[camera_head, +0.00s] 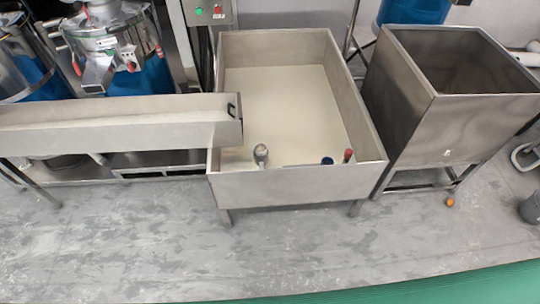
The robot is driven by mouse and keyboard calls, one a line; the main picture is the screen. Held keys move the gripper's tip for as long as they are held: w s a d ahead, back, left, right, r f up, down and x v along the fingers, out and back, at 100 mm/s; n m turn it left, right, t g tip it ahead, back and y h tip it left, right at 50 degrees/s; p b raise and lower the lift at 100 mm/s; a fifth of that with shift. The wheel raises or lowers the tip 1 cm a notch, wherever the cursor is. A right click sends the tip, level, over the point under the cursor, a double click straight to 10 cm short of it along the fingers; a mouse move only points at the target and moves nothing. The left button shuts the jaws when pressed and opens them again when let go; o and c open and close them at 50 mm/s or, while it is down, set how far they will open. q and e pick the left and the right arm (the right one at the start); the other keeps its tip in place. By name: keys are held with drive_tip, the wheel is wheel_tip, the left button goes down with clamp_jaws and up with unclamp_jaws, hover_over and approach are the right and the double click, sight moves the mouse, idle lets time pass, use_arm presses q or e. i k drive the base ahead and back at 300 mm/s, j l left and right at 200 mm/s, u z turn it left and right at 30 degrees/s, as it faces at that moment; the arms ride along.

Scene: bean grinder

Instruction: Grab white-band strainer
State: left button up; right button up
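No strainer can be made out for certain. A short grey, upright piece with a pale top (261,155) sits inside the front wall of the wide steel bin (295,186); I cannot tell if it is part of a strainer or has a white band. To its right, a small dark blue round piece (327,160) and a red piece (348,155) show at the same wall, their lower parts hidden by it. Neither of my grippers is in view.
The bin has a pale floor (285,105). A steel trough (110,125) meets it at left. A deep steel cart (455,125) stands at right. Machines with blue drums are at upper left. The grey floor (170,245) in front is clear.

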sight(260, 150)
drive_tip(key=i+l, duration=0.15)
drive_tip(key=l, duration=0.25)
drive_tip(key=i+l, duration=0.1)
drive_tip(key=l, duration=0.3)
drive_tip(key=i+l, duration=0.15)
drive_tip(key=l, duration=0.25)
drive_tip(key=i+l+u, duration=0.1)
drive_tip(key=l, duration=0.3)
